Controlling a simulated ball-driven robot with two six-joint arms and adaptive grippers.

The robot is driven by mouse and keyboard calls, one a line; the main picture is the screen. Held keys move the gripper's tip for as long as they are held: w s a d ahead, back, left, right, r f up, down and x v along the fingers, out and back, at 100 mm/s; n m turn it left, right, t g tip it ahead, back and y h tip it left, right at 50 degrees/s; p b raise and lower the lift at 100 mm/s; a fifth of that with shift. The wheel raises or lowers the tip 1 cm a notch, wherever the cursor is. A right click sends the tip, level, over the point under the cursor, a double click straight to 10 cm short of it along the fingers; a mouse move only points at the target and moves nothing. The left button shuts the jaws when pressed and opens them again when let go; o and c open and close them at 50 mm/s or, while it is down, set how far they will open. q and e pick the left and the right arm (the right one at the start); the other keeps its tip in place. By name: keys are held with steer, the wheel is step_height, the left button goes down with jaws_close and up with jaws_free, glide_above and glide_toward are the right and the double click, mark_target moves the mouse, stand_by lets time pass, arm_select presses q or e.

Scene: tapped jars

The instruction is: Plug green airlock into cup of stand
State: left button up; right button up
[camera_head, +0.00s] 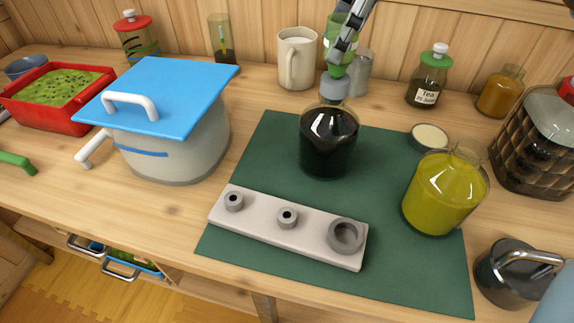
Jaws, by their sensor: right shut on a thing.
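The green airlock (336,71) is upright at the grey bung (335,86) in the neck of the dark-liquid jar (328,142). I cannot tell whether it still sits in the bung. My right gripper (343,50) comes in from the top and is shut on the airlock, hiding part of it. The pale stand (262,227) lies at the front of the green mat, with two small cups (234,201) (288,217) on its left and middle and a wider empty cup (346,236) at its right end. My left gripper is out of view.
The green mat (270,150) has free room around the stand. A yellow-green jar (440,200) and a round lid (429,137) are on the right. A pot with a blue board (170,90) is left. A mug (297,58) stands behind. A steel vessel (500,283) is at front right.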

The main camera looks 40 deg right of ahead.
mark_target(342, 18)
steer(key=shift+r, duration=0.4)
steer(key=shift+c, duration=0.2)
stand_by(0.3)
steer(key=shift+r+p, duration=0.75)
steer(key=shift+r, duration=0.3)
steer(key=shift+r, duration=0.15)
steer(key=shift+r+p, duration=1.6)
steer(key=shift+r, duration=1.45)
steer(key=shift+f, duration=0.1)
